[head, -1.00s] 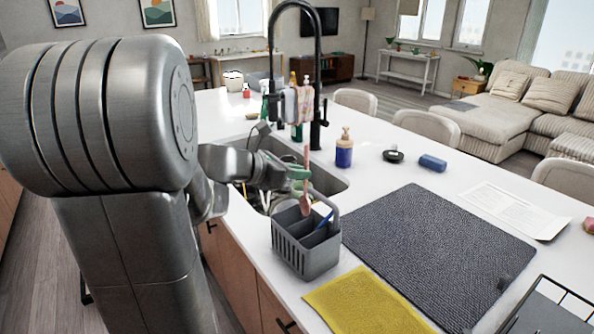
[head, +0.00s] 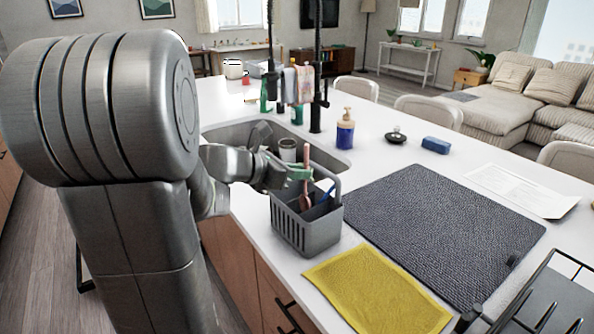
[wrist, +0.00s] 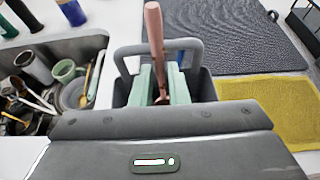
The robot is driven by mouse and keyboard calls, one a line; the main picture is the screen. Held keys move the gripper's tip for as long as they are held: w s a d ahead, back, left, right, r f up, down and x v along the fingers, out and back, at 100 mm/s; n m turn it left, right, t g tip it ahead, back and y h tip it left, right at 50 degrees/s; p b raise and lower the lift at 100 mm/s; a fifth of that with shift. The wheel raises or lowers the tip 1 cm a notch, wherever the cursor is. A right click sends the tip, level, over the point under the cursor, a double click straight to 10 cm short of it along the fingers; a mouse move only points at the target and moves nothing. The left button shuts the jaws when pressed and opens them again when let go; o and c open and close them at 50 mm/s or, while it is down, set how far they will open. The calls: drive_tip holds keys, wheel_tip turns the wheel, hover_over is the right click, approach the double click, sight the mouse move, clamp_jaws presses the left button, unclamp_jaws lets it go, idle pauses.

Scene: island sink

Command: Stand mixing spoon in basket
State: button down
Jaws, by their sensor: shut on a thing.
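The pinkish-brown mixing spoon (head: 306,163) is held upright by my gripper (head: 299,173), whose green fingers are shut on its handle. In the head view its lower end reaches inside the grey basket (head: 308,236). In the wrist view the spoon (wrist: 154,35) rises between the green fingers (wrist: 163,85), with the basket handle (wrist: 190,44) behind it. Whether the spoon touches the basket floor is hidden. The basket stands on the counter by the sink and also holds a blue item (head: 327,193).
The sink (wrist: 60,60) with several dishes lies left of the basket. A dark drying mat (head: 440,225) and a yellow cloth (head: 378,290) lie to its right and front. A blue soap bottle (head: 345,130) and a black dish rack (head: 545,300) are farther off.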

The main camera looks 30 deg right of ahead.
drive_tip(key=shift+f, duration=0.6)
drive_tip(key=c, duration=1.3)
unclamp_jaws()
drive_tip(key=v, duration=1.3)
drive_tip(key=shift+a+r, duration=0.2)
drive_tip(key=shift+a, duration=0.2)
drive_tip(key=shift+d, duration=0.1)
drive_tip(key=x, duration=1.3)
drive_tip(key=shift+d+r, duration=0.15)
drive_tip(key=shift+d, duration=0.15)
